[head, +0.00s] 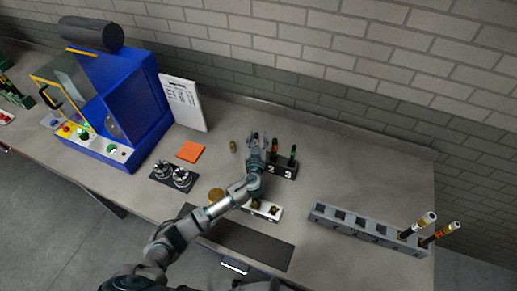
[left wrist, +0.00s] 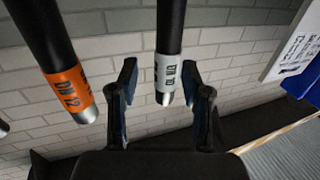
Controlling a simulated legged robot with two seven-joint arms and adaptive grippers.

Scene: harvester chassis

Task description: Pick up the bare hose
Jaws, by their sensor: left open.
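My left gripper (head: 256,141) is over the left end of a dark numbered rack (head: 284,170). In the left wrist view, the open gripper (left wrist: 160,85) has one finger on each side of a black hose with a white label and metal end (left wrist: 168,55). Gaps show on both sides of it. Beside it is a black hose with an orange label (left wrist: 65,82); the orange-marked piece (head: 274,147) and a green-marked one (head: 293,153) stand in the rack. I cannot tell which is the bare hose. My right gripper is not in view.
A grey slotted rack (head: 365,228) with two banded rods (head: 418,225) stands at the right. A blue machine (head: 125,100), a white sheet (head: 183,103) and an orange square (head: 190,151) are at the left. A brick wall is behind. The back-right bench is clear.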

